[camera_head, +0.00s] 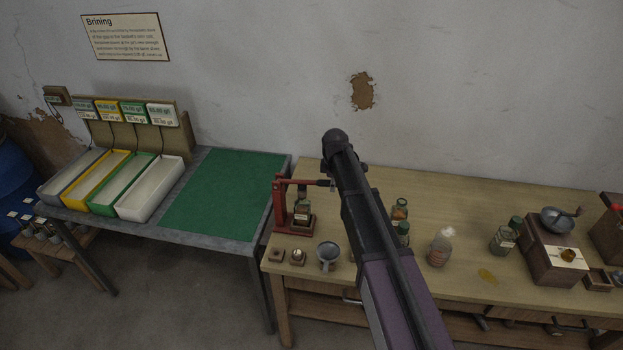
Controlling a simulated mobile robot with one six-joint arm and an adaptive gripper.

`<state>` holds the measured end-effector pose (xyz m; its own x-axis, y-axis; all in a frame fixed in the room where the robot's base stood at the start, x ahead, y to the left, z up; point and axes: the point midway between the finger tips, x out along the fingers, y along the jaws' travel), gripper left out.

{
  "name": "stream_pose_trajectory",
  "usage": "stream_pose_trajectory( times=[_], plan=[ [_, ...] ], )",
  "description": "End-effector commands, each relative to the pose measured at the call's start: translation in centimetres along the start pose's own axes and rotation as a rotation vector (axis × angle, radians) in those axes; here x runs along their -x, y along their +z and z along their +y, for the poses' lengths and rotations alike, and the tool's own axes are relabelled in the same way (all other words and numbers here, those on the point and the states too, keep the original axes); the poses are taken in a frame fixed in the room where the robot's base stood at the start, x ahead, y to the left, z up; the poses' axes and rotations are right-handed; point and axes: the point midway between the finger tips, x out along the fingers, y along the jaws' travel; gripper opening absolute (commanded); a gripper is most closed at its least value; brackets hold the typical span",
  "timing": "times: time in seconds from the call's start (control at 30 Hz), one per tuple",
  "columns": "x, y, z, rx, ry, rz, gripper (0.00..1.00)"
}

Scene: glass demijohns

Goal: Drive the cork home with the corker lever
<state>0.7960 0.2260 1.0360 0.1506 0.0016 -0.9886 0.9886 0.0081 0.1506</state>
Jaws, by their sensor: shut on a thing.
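The red corker (281,208) stands at the left end of the wooden bench. A small dark bottle (302,212) with a pale label stands upright on its base. The corker lever (300,182) reaches out to the right from the top of the post, about level. My gripper (328,184) is at the lever's outer end and shut on it, mostly hidden by my dark arm. The cork cannot be made out at this size, so how deep it sits is not clear.
A grey funnel or cup (327,255) and two small wooden blocks stand before the corker. Small bottles (440,247) and a grinder (556,250) stand to the right. A table with a green mat (225,193) and coloured trays is at left.

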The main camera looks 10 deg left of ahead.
Motion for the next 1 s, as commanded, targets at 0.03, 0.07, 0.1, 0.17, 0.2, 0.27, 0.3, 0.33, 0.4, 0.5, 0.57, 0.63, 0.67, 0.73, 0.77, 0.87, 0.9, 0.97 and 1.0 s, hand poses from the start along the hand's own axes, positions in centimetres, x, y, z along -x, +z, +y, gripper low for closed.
stream_pose_trajectory(
  times=[0.03, 0.07, 0.1, 0.17, 0.2, 0.27, 0.3, 0.33, 0.4, 0.5, 0.57, 0.63, 0.67, 0.73, 0.77, 0.87, 0.9, 0.97, 1.0],
  plan=[
    [-0.2, -0.3, -0.1, 0.004, -0.002, 0.006, 0.0],
    [-0.3, -0.4, -0.1, 0.004, -0.002, 0.006, 0.0],
    [-0.4, -0.4, -0.1, 0.004, -0.002, 0.006, 0.0],
    [-0.5, -0.4, -0.1, 0.004, -0.002, 0.006, 0.0],
    [-0.6, -0.4, -0.2, 0.004, -0.002, 0.006, 0.0],
    [-0.7, -0.4, -0.2, 0.004, -0.002, 0.007, 0.0],
    [-0.8, -0.4, -0.2, 0.004, -0.002, 0.007, 0.0],
    [-0.8, -0.4, -0.2, 0.004, -0.002, 0.007, 0.0],
    [-1.0, -0.4, -0.2, 0.004, -0.002, 0.007, 0.0],
    [-1.2, -0.4, -0.3, 0.004, -0.002, 0.007, 0.0],
    [-1.3, -0.4, -0.3, 0.004, -0.002, 0.007, 0.0],
    [-1.5, -0.4, -0.3, 0.004, -0.002, 0.006, 0.0],
    [-1.5, -0.4, -0.3, 0.004, -0.002, 0.006, 0.0],
    [-1.7, -0.4, -0.3, 0.004, -0.002, 0.006, 0.0],
    [-1.7, -0.4, -0.3, 0.004, -0.002, 0.006, 0.0],
    [-1.9, -0.4, -0.4, 0.004, -0.002, 0.006, 0.0],
    [-2.0, -0.4, -0.4, 0.004, -0.002, 0.006, 0.0],
    [-2.2, -0.4, -0.4, 0.004, -0.002, 0.006, 0.0],
    [-2.1, -0.3, -0.4, 0.004, -0.002, 0.005, 0.0]
  ],
)
